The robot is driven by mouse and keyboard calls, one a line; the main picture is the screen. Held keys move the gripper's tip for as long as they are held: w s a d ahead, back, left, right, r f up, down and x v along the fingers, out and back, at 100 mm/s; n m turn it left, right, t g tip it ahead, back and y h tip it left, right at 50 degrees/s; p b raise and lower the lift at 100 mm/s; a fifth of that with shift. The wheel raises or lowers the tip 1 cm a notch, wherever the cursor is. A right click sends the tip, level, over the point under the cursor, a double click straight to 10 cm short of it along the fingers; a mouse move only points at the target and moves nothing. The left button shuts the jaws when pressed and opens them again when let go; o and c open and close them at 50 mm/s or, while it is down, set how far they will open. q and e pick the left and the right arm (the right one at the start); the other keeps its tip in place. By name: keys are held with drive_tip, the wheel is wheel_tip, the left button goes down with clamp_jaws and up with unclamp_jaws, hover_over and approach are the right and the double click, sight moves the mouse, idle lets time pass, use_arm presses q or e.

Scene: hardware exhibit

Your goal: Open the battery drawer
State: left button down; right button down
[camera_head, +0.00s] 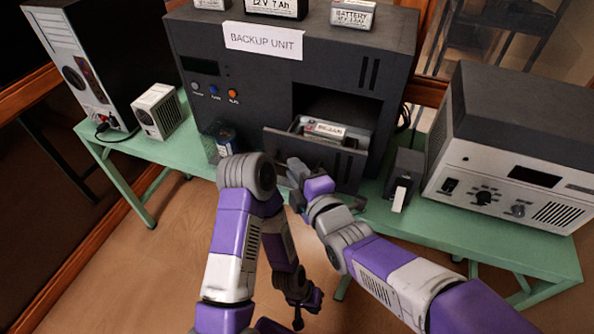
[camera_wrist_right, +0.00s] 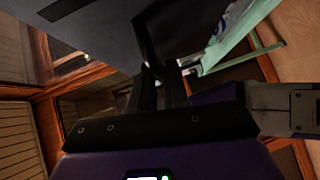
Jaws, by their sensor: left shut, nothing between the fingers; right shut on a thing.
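The dark grey backup unit (camera_head: 345,75) stands on the green bench, its label reading BACKUP UNIT. Its battery drawer (camera_head: 346,168) is pulled out, and a battery with a pale label (camera_head: 325,129) lies inside. My right gripper (camera_head: 294,172) is at the left part of the drawer front, shut on what seems to be its handle, which the fingers hide. In the right wrist view the dark fingers (camera_wrist_right: 163,88) meet near a grey panel. My left gripper (camera_head: 298,318) hangs low in front of the bench, shut and empty, away from the drawer.
Batteries (camera_head: 277,8) stand on top of the unit. A small dark box (camera_head: 404,172) and a large grey-and-white device (camera_head: 515,150) stand on the right. A white box (camera_head: 158,110) and a dark tower (camera_head: 90,55) stand on the left. The green bench (camera_head: 470,240) has a free front strip.

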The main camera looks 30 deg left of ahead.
drive_tip(key=c, duration=1.2)
unclamp_jaws()
drive_tip(key=p+v, duration=0.1)
drive_tip(key=v, duration=0.6)
drive_tip(key=shift+s+d+r, duration=0.1)
drive_tip(key=shift+s+d, duration=0.05)
drive_tip(key=shift+d, duration=0.05)
